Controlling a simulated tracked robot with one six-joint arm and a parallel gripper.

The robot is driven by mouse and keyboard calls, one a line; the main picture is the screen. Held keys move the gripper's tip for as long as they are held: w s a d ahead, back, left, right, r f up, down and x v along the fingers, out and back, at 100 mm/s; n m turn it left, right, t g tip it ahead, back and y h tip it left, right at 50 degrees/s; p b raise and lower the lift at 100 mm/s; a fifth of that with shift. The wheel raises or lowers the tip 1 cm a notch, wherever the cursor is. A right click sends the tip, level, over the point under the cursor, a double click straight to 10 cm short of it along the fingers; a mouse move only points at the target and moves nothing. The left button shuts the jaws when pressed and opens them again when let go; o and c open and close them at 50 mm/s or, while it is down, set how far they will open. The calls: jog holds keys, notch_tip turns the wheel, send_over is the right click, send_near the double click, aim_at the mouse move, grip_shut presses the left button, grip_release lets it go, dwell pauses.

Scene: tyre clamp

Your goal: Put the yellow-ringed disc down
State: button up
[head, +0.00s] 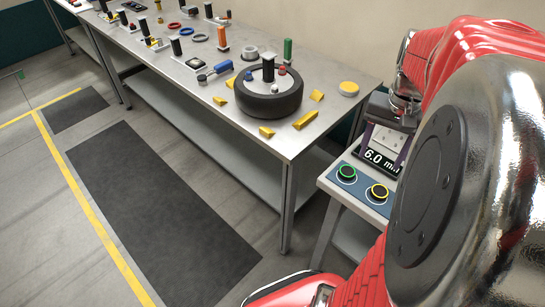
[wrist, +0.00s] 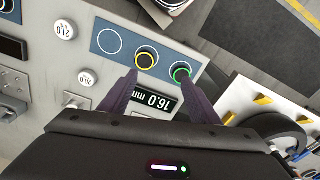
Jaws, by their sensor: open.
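The yellow-ringed disc (wrist: 146,58) is black with a yellow rim and lies on a blue strip (wrist: 125,28). It also shows in the head view (head: 379,192), at the front of a small grey stand. A green-ringed disc (wrist: 181,72) lies beside it on the same strip; the head view shows it too (head: 346,172). My gripper (wrist: 172,78) is open, with nothing between its purple fingers.
An empty circle outline (wrist: 110,41) is on the blue strip beside the yellow-ringed disc. A black 16.0 mm display (wrist: 158,101) stands between my fingers in the wrist picture. A workbench (head: 250,131) holds a tyre (head: 268,97), yellow wedges and tools. Open floor lies left.

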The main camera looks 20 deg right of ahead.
jog(key=a+r+n+t, duration=0.1)
jog(key=a+n, duration=0.4)
jog(key=a, duration=0.8)
jog(key=a+r+n+t, duration=0.2)
jog(key=a+n+t, duration=0.2)
jog(key=a, duration=1)
jog(key=shift+w+r+n, duration=0.15)
jog(key=shift+w+n, duration=0.25)
jog(key=shift+n, duration=0.2)
jog(key=shift+c, duration=0.5)
jog(key=shift+a, duration=0.1)
jog(key=c, duration=0.3)
jog(key=shift+a, duration=0.1)
jog(key=shift+c, duration=1.2)
